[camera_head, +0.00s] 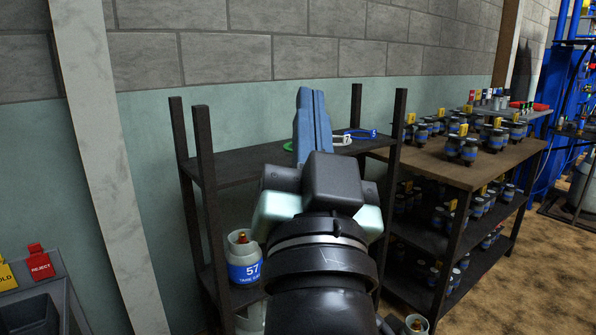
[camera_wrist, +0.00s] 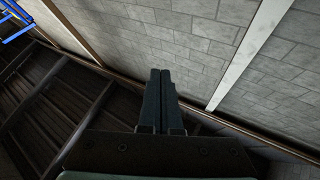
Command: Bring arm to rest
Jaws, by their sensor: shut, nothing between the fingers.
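My gripper (camera_head: 313,100) is raised above the dark metal rack in the head view, its two blue-grey fingers pointing up and side by side. The fingers are pressed together with nothing between them. In the wrist view my gripper (camera_wrist: 159,75) also shows with both fingers closed, in front of the block wall. My arm rises from the bottom of the head view and hides part of the rack.
The dark rack (camera_head: 232,165) holds a green ring, a white ring and a blue ring (camera_head: 357,134) on top. A cylinder marked 57 (camera_head: 243,258) stands lower. A shelf unit (camera_head: 480,172) with several jars is to the right. A REJECT bin (camera_head: 40,305) is at lower left.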

